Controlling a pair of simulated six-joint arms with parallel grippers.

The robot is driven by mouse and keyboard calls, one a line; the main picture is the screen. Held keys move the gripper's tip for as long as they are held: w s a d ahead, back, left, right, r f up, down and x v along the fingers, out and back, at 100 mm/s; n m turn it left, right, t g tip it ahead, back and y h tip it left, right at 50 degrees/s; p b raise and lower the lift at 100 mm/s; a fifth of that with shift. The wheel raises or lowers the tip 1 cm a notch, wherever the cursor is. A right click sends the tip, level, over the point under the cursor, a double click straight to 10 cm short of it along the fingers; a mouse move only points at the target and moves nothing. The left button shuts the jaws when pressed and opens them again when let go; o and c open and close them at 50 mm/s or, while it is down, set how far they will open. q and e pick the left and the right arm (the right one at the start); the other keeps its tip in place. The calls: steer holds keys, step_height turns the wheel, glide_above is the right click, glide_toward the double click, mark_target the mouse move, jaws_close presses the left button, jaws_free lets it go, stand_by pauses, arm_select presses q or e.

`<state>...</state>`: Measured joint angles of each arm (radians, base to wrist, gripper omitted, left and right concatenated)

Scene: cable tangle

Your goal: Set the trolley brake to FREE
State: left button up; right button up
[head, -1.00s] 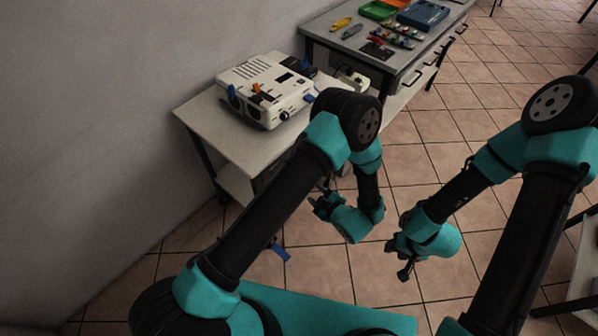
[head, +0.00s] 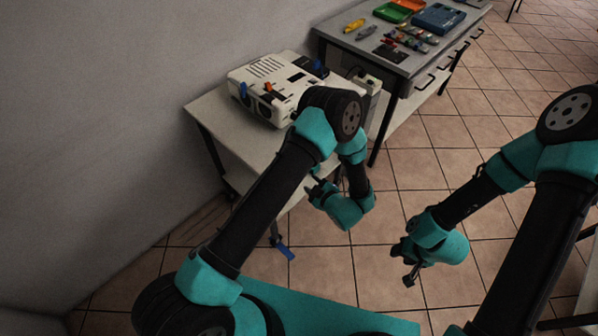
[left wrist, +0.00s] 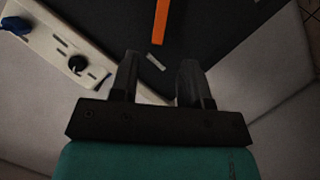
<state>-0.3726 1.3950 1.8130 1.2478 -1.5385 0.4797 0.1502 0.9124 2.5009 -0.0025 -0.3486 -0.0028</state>
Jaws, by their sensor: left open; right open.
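The trolley (head: 215,112) is a pale-topped cart by the wall, with a white device on it. A blue lever (head: 285,252) sticks out low at its near side, close to the floor. It may be the brake; no marking is legible. My left gripper (head: 314,188) is in front of the trolley, above the lever and apart from it. In the left wrist view its two fingers (left wrist: 158,82) are spread and empty. My right gripper (head: 406,266) is open and empty over the floor, to the right.
The white device (head: 285,85) has blue and orange parts. A grey bench (head: 370,45) with trays and tools stands behind. In the left wrist view, a white panel (left wrist: 52,45) with a black knob and a dark surface with an orange strip (left wrist: 160,22) show.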

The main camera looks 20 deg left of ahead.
arm_select(q)
steer(key=x, duration=1)
jaws_close()
stand_by(0.4)
